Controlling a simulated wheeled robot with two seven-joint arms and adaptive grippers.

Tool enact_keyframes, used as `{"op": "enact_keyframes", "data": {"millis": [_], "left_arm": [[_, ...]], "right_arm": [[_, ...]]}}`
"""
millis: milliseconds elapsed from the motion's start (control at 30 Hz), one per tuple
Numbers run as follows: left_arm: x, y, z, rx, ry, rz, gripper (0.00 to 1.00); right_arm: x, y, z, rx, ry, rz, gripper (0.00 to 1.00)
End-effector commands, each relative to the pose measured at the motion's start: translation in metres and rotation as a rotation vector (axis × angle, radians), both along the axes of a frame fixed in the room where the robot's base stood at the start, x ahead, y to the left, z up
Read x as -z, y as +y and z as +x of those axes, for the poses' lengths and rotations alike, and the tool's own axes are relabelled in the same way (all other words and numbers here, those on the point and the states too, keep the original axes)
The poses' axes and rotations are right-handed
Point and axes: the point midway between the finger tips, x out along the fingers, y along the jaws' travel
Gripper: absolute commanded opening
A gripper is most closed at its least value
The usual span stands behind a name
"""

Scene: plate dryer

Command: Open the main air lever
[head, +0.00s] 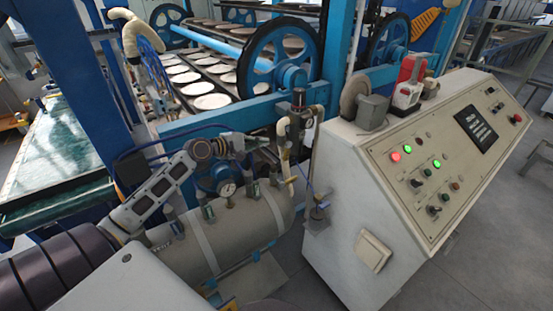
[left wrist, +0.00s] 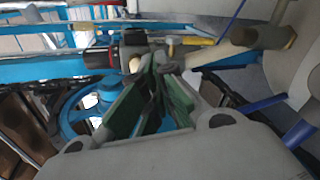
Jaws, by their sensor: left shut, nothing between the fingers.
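My left gripper (head: 257,141) reaches in from the left above the grey tank, beside the upright air pipe and valve fittings (head: 299,100). Its fingers are shut with nothing between them. In the left wrist view the green-padded fingers (left wrist: 152,70) point at a metal fitting (left wrist: 135,45) with a dark, red-ringed end. A small yellow piece (left wrist: 198,41), which may be the air lever, shows just beyond the fingertips and to their right. In the head view I cannot make out the lever clearly among the pipes. My right gripper is not in view.
The control cabinet (head: 340,190) with lit buttons stands to the right. A blue frame with a large wheel (head: 282,58) and racks of plates is behind. Thin hoses hang around the pipe.

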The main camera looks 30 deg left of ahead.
Motion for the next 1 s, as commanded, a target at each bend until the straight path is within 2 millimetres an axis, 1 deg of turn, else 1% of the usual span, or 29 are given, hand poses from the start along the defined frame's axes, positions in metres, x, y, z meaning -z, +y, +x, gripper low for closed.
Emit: {"op": "enact_keyframes", "data": {"millis": [467,1000], "left_arm": [[0.021,-0.003,-0.010,-0.121,0.251,-0.329,0.00],[0.043,-0.002,-0.021,-0.325,0.518,-0.739,0.00]], "right_arm": [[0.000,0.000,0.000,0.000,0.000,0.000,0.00],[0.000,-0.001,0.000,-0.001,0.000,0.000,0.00]]}}
